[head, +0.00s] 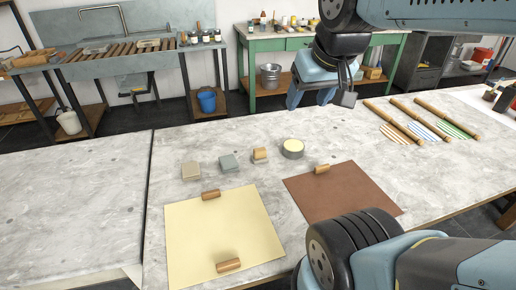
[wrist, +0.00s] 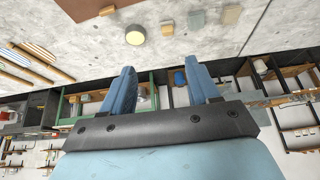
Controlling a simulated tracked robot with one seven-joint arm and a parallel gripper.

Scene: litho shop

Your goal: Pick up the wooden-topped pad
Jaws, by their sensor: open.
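The wooden-topped pad (head: 260,153) is a small block with a light wooden top over a greyish base. It stands on the grey stone-like table in the head view, between a grey-green block (head: 229,163) and a round tin (head: 293,148). In the wrist view the pad (wrist: 167,27) shows near the top, beyond my fingertips. My gripper (head: 319,97) is open and empty, raised above the table's far side. Its two blue fingers also show spread apart in the wrist view (wrist: 160,66). It is apart from the pad, which is unobstructed.
A beige block (head: 191,170) stands left of the grey-green one. In front lie a cream sheet (head: 222,232) and a brown sheet (head: 345,195) with wooden handles. Several wooden rods with striped sheets (head: 420,123) lie at right. The left table (head: 70,200) is bare.

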